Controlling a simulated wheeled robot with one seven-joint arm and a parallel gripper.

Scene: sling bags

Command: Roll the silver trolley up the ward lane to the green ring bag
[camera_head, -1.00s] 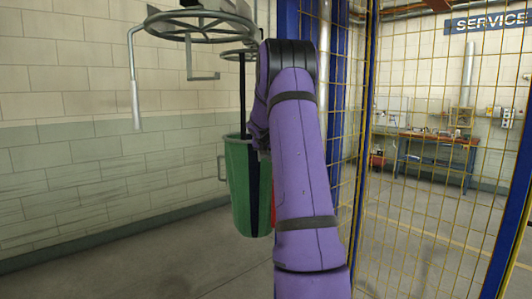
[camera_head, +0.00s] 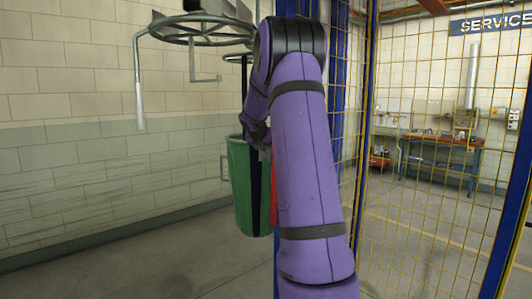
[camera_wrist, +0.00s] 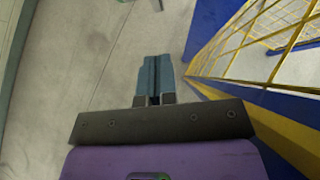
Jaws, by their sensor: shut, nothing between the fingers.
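A green bag (camera_head: 243,190), tall and bucket-shaped, hangs left of my purple arm in the head view; the arm hides part of its right side. A grey ring frame (camera_head: 200,30) with rods hanging down is above it. I cannot make out a silver trolley for certain in either view. My gripper (camera_wrist: 155,62) is shut and empty in the wrist view, pointing over bare floor. In the head view the wrist end of my arm overlaps the bag's upper right edge; I cannot tell whether it touches.
A blue-framed yellow mesh fence (camera_head: 440,190) stands right of my arm; it also shows close to the gripper's right in the wrist view (camera_wrist: 262,40). A workbench (camera_head: 440,155) stands behind it. A tiled wall (camera_head: 80,150) runs along the left. The floor (camera_head: 150,265) at lower left is clear.

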